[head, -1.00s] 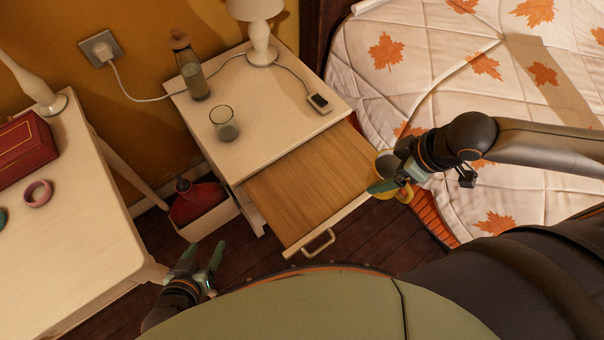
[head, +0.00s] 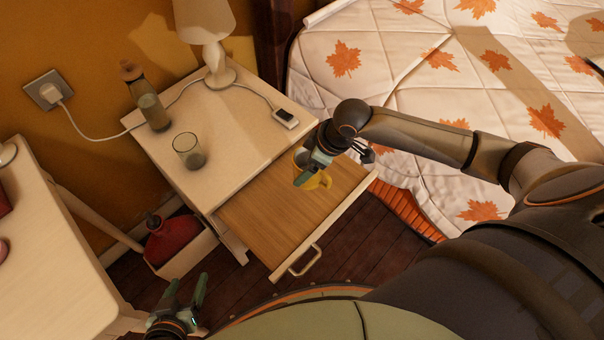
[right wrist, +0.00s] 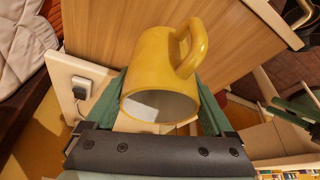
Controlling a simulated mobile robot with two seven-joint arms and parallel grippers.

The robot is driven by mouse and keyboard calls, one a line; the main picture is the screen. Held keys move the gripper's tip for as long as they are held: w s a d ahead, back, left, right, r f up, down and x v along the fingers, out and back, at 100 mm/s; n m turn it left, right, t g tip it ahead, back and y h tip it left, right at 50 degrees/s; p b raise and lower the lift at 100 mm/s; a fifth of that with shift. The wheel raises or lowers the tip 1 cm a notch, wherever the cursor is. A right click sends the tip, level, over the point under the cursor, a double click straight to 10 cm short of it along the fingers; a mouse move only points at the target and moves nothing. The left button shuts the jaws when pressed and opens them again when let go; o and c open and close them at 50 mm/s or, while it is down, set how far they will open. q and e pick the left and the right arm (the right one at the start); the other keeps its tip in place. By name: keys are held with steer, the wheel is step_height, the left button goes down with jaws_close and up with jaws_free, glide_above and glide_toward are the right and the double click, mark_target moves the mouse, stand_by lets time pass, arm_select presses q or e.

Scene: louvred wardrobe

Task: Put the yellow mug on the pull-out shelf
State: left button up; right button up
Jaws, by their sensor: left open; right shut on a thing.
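The yellow mug (head: 320,182) is over the right part of the wooden pull-out shelf (head: 270,215), which stands out from the white nightstand. My right gripper (head: 310,172) is shut on the mug and partly covers it in the head view. In the right wrist view the mug (right wrist: 150,70) sits between the green fingers, with its open rim towards the camera, its handle to the upper right and the shelf wood (right wrist: 110,30) beyond. I cannot tell whether its base touches the shelf. My left gripper (head: 187,286) is open and empty, low at the left.
A glass (head: 189,152), a bottle (head: 152,110), a lamp (head: 208,45) and a small dark-screened device (head: 286,118) stand on the nightstand top (head: 225,155). The shelf's left part is bare. A bed (head: 440,100) lies to the right, a white table (head: 50,250) to the left.

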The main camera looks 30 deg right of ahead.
steer(key=shift+w+a+f, duration=0.35)
steer(key=shift+w+f, duration=0.35)
steer(key=shift+f, duration=0.15)
step_height(320, 180, down, 2)
steer(key=shift+f+b, duration=0.2)
steer(key=shift+b, duration=0.35)
steer(key=shift+f, duration=0.3)
steer(key=shift+f, duration=0.15)
steer(key=o, duration=1.4)
steer(key=p+v, duration=0.3)
steer(key=v, duration=0.9)
